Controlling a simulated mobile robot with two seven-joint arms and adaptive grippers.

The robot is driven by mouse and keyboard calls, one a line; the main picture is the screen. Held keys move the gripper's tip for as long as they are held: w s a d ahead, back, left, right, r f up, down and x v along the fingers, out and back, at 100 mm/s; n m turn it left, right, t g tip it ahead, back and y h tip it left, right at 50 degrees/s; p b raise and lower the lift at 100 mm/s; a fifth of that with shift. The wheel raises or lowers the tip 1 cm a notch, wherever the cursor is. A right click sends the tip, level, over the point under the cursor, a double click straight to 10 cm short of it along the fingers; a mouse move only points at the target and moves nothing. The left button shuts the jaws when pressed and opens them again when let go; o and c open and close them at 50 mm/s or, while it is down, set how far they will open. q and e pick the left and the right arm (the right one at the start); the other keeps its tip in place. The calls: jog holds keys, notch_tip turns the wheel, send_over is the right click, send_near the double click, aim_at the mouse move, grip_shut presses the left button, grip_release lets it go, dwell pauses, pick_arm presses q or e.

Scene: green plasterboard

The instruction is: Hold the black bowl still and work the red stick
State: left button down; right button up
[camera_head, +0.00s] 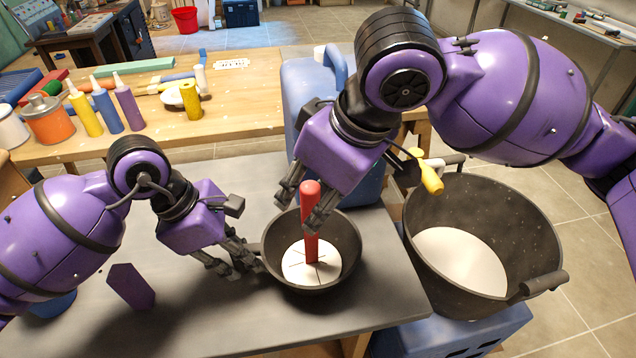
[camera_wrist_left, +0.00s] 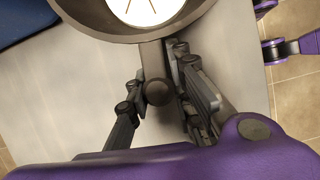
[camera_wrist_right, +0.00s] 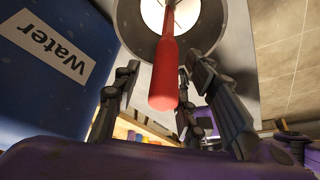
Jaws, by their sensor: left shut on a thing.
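The black bowl (camera_head: 350,240) sits on the grey table and holds a white layer (camera_head: 318,272) marked with thin dark lines. The red stick (camera_head: 311,235) stands nearly upright in it, its lower end at the white layer. My left gripper (camera_head: 243,264) is shut on the bowl's handle (camera_wrist_left: 156,75), at the bowl's left side. My right gripper (camera_head: 303,207) is open at the stick's upper part. In the right wrist view the stick (camera_wrist_right: 165,75) lies between the spread fingers, with a gap to the left finger.
A large black bucket (camera_head: 545,225) with white contents stands at the right, a yellow-handled tool (camera_head: 430,178) at its rim. A blue water container (camera_head: 300,85) stands behind the bowl. A purple block (camera_head: 131,287) is at front left. Bottles (camera_head: 84,112) stand on the wooden bench.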

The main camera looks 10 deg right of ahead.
jog(key=shift+c, duration=0.4)
grip_shut()
jog(key=c, duration=0.7)
grip_release()
grip_shut()
jog(key=shift+r, duration=5)
dwell(0.4)
pick_arm(q)
jog(key=c, duration=1.5)
grip_release()
